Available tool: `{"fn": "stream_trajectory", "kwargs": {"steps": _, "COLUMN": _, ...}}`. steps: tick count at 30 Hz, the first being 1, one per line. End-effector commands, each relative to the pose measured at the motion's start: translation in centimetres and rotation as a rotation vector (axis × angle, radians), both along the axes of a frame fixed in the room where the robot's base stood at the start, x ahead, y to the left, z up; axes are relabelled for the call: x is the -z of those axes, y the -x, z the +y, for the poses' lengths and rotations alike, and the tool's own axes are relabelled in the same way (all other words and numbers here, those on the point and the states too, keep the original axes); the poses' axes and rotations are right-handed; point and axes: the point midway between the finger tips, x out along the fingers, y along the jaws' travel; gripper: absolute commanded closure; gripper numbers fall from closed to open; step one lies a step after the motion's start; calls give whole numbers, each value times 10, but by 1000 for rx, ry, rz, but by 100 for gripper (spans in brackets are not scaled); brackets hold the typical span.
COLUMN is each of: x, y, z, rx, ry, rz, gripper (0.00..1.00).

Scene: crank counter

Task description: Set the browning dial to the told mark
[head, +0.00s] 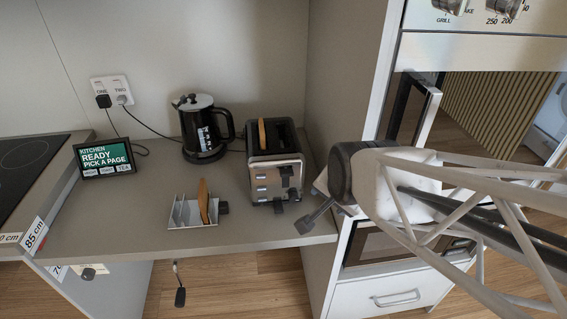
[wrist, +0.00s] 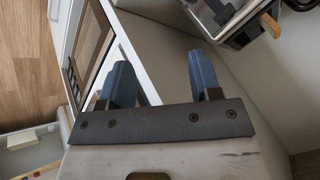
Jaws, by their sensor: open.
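The toaster (head: 275,180) is silver and black and stands on the counter near the right panel, with a bread slice (head: 262,134) upright in its top slot. Its front carries a dark lever and small controls; I cannot clearly make out the browning dial or its mark. My gripper (head: 305,224) is in front of the toaster and to its right, near the counter's front edge, apart from it. In the wrist view my gripper (wrist: 162,82) has its two blue fingers apart with nothing between them. Part of the toaster (wrist: 222,16) shows at the top there.
A toast rack (head: 187,214) with a slice stands left of the toaster. A kettle (head: 201,128) stands behind it. A small screen (head: 104,157) reads "KITCHEN READY PICK A PAGE". A tall cabinet panel (head: 340,75) bounds the right side. The counter's left middle is clear.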

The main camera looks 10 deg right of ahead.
Motion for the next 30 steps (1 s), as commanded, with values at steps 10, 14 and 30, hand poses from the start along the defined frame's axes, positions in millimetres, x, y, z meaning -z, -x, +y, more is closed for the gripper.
{"fn": "stream_trajectory", "kwargs": {"steps": 10, "x": 41, "y": -45, "z": 17, "rx": 392, "ry": -347, "rz": -186, "gripper": 42}}
{"fn": "stream_trajectory", "kwargs": {"steps": 14, "x": 57, "y": -59, "z": 23, "rx": 526, "ry": -498, "rz": -248, "gripper": 42}}
{"fn": "stream_trajectory", "kwargs": {"steps": 30, "x": 124, "y": -93, "z": 39, "rx": 974, "ry": -1230, "rz": -431, "gripper": 42}}
